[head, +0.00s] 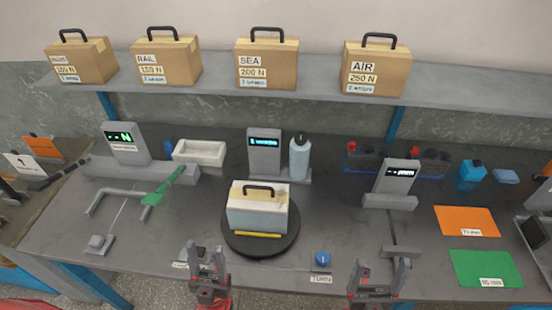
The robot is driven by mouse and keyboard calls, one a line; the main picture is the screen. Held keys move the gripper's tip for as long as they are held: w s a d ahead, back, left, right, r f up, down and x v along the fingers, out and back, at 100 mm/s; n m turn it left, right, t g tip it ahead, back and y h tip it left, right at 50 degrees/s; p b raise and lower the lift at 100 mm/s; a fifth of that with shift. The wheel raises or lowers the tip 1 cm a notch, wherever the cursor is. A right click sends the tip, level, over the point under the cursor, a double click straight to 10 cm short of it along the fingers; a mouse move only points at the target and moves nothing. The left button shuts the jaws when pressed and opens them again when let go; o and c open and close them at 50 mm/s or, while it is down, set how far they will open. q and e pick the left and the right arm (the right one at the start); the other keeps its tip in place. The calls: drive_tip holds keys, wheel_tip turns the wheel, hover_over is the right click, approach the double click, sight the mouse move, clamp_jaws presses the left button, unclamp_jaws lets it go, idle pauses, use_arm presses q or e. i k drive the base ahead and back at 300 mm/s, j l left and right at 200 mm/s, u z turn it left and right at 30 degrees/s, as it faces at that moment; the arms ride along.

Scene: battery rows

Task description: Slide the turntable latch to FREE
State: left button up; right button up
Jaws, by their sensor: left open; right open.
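The round black turntable (261,243) lies mid-bench, with a pale case (258,214) with a dark handle standing on it. A yellow strip (257,235) shows at the case's front. A blue knob (322,258) with a label reading TURN (321,279) sits at the front edge, right of the turntable. A small pale label (181,265) lies at the front edge left of the turntable, unreadable. I cannot make out the latch or its position; my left gripper may hide it. My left gripper (205,250) is open beside that label. My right gripper (381,264) is open, right of the knob.
Behind the turntable stand a display unit (264,150) and a bottle (299,157). A green-handled tool (164,187) lies left, a gauge (395,180) stands right. Orange (467,221) and green (485,268) mats lie at right. Labelled cases (267,63) stand on the shelf.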

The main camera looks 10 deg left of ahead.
sight(202, 256)
drive_tip(key=u, duration=0.95)
